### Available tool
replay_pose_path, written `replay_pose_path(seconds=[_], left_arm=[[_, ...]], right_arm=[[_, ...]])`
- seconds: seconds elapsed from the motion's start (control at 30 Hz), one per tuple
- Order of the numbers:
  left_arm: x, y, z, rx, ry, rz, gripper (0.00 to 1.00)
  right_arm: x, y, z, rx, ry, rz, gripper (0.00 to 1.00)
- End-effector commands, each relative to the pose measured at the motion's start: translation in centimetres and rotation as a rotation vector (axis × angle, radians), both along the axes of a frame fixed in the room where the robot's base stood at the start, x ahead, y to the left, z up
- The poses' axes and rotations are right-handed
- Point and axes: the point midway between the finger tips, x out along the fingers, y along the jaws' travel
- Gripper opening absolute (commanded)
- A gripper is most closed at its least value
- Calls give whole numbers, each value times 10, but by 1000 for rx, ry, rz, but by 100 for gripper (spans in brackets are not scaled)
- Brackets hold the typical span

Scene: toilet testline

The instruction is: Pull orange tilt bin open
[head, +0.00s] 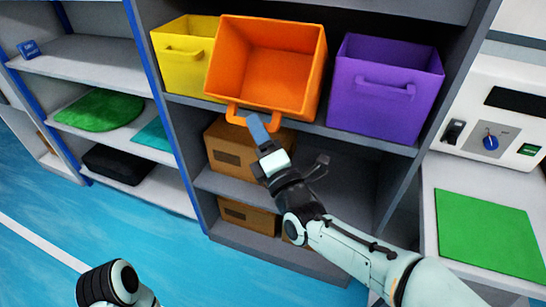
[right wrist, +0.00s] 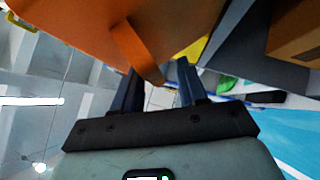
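The orange bin (head: 268,70) is tilted forward on the upper shelf, its open top facing out and its inside showing empty. Its handle (head: 236,117) is a loop at the lower front. My right gripper (head: 257,126) is at the right part of this handle. In the right wrist view, the orange bin (right wrist: 80,25) fills the top. The handle (right wrist: 138,52) reaches down between the two dark fingers of my right gripper (right wrist: 158,85), which stand apart with a gap around it. My left gripper is not in view; only part of my left arm shows at the lower left.
A yellow bin (head: 182,62) stands left of the orange one and a purple bin (head: 385,90) stands right. Brown boxes (head: 228,158) sit on the shelves below. A counter with a green mat (head: 490,232) is at the right. Blue floor (head: 180,262) is clear in front.

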Motion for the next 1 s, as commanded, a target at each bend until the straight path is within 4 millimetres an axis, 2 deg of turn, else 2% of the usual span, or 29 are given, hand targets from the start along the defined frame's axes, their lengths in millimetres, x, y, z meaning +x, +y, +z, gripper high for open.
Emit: replay_pose_path(seconds=[0.3,0.53,0.7,1.0], left_arm=[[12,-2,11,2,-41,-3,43],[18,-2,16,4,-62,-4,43],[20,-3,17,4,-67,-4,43],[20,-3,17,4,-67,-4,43]], right_arm=[[-56,-31,-16,2,0,2,42],[-89,-49,-29,0,1,1,42],[-100,-55,-33,0,-1,2,42],[-102,-56,-34,0,-1,2,42]])
